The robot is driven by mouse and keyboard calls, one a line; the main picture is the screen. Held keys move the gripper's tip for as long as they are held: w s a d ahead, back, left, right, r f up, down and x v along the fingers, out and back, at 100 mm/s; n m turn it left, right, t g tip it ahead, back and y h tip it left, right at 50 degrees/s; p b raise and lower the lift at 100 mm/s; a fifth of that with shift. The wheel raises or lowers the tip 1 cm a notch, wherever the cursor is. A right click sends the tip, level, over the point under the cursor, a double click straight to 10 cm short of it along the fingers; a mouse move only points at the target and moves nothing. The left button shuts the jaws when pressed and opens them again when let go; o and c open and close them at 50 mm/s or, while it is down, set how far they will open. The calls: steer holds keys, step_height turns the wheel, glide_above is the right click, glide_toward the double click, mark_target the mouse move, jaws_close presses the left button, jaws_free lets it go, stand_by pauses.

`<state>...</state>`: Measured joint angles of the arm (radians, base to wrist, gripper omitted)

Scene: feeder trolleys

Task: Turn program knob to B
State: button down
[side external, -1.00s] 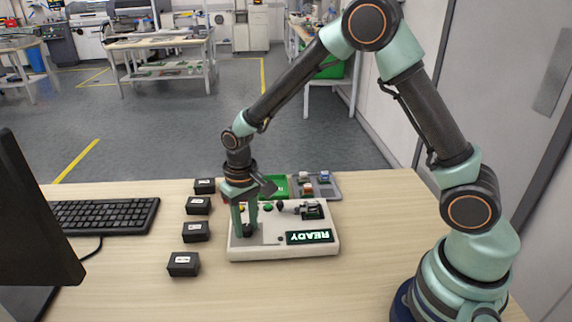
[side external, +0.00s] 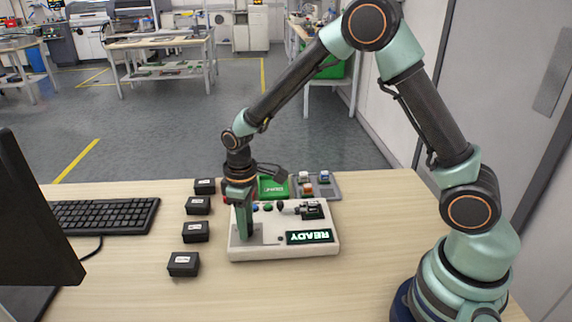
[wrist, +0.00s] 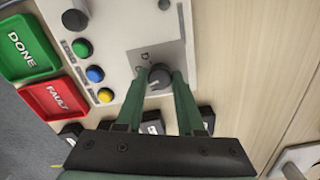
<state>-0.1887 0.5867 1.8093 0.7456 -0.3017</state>
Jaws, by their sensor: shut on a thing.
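The program knob (wrist: 158,78) is a dark round knob on a grey plate of the white control panel (side external: 284,250). In the wrist view my gripper (wrist: 160,84) has its two green fingers closed on either side of the knob. One letter on the plate shows beside the knob and looks like a D; other markings are hidden or too small to read. In the side view my gripper (side external: 245,238) points down at the panel's left part and hides the knob. The panel's display (side external: 309,237) reads READY, upside down in that view.
Green DONE tray (wrist: 25,48) and red FAULT tray (wrist: 55,104) lie beside the panel. Blue, yellow and green buttons sit close to the knob. Several black boxes (side external: 183,264) stand left of the panel, near a keyboard (side external: 105,216).

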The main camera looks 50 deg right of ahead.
steer(key=shift+r+n, duration=0.1)
steer(key=shift+n, duration=0.3)
steer(key=c, duration=0.5)
jaws_free()
step_height(320, 180, up, 12)
steer(key=shift+r, duration=0.1)
stand_by(0.3)
